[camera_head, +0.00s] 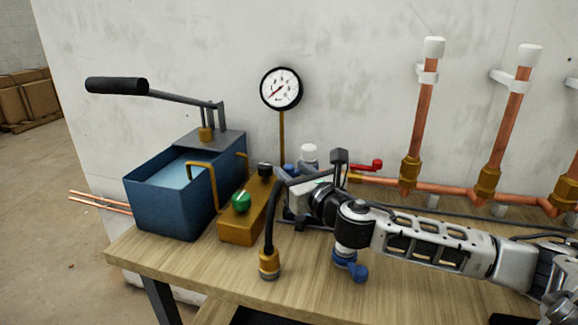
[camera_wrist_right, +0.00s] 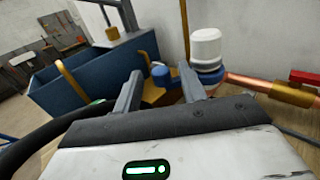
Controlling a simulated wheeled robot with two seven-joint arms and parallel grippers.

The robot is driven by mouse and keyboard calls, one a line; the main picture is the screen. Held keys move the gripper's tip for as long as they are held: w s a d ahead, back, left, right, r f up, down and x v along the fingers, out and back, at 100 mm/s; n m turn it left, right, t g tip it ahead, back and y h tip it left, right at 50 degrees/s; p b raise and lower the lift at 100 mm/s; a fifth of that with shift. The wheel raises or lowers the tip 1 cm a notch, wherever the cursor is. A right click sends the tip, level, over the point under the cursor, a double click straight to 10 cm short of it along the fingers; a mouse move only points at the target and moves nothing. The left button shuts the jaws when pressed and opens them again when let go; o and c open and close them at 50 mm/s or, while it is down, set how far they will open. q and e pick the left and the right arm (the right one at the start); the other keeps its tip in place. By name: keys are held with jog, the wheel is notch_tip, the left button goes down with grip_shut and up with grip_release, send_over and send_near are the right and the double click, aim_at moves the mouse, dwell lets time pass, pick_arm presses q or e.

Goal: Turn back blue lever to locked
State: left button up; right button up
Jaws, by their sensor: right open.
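A small blue lever end (camera_wrist_right: 160,75) shows in the right wrist view, between and just beyond the fingertips of my right gripper (camera_wrist_right: 161,84). More blue lies under a white cap (camera_wrist_right: 206,45) just to its right. In the head view the same blue part (camera_head: 289,169) shows only as a small patch left of the white cap (camera_head: 308,152). My right gripper (camera_head: 285,190) is open there, reaching left, and partly hides it. I cannot tell whether the fingers touch the lever, or its exact angle. My left gripper is not in view.
A blue tank (camera_head: 165,205) with a pump handle and a brass block (camera_head: 240,228) with a green knob stand left of the gripper. A black hose (camera_head: 271,220) hangs close by. A red lever (camera_head: 368,166) and copper pipes (camera_head: 422,125) are behind. The bench front is mostly clear.

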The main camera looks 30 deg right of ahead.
jog(key=shift+w+d, duration=0.1)
jog(key=shift+w, duration=1.15)
